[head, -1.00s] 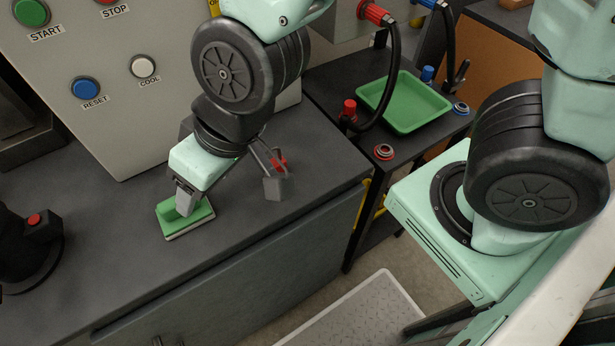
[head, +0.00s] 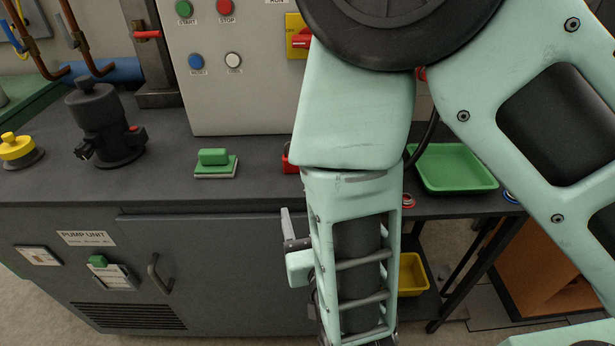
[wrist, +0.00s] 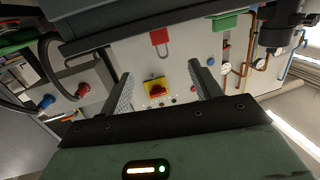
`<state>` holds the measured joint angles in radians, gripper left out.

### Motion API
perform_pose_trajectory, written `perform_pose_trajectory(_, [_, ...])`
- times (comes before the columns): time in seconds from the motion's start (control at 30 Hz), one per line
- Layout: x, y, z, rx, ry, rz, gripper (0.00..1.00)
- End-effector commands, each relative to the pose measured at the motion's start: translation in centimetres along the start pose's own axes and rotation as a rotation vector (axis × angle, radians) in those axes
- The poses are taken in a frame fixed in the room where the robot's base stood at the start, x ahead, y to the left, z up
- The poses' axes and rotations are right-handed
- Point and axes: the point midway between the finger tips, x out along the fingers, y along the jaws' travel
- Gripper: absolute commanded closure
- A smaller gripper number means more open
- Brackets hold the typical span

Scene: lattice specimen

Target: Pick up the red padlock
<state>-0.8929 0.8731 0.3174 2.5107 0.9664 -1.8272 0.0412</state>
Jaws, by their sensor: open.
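The red padlock (head: 290,163) stands on the dark counter in front of the grey control panel. In the head view my arm hides most of it. In the wrist view, which is upside down, its red body (wrist: 159,38) shows near the top centre, beyond and between my fingertips. My gripper (wrist: 162,70) is open, with nothing between its fingers. In the head view part of my gripper (head: 289,232) shows left of my forearm, in front of the counter's front face; the rest is hidden. It is apart from the padlock.
A green block (head: 214,163) stands left of the padlock. Further left are a black device (head: 103,125) and a yellow knob (head: 17,150). A green tray (head: 455,168) is on the right. The panel has a yellow and red switch (wrist: 157,88). Counter between block and padlock is clear.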

Motion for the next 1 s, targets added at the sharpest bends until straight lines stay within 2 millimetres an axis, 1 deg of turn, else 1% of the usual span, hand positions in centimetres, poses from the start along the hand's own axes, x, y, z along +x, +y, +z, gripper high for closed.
perform_pose_trajectory(0.07, [0.3, 0.1, -0.1, -0.006, 0.014, 0.004, 0.37])
perform_pose_trajectory(0.17, [1.8, 0.2, -0.4, -0.005, 0.019, 0.009, 0.37])
perform_pose_trajectory(0.5, [8.8, 0.1, -0.5, -0.004, 0.017, 0.006, 0.37])
perform_pose_trajectory(0.6, [10.4, 0.1, -0.4, -0.004, 0.016, 0.004, 0.37])
perform_pose_trajectory(0.7, [11.6, 0.1, -0.4, -0.005, 0.015, 0.004, 0.37])
perform_pose_trajectory(0.87, [12.5, 0.1, -0.4, -0.005, 0.016, 0.004, 0.37])
perform_pose_trajectory(1.0, [14.3, 0.1, -0.4, -0.004, 0.015, 0.004, 0.37])
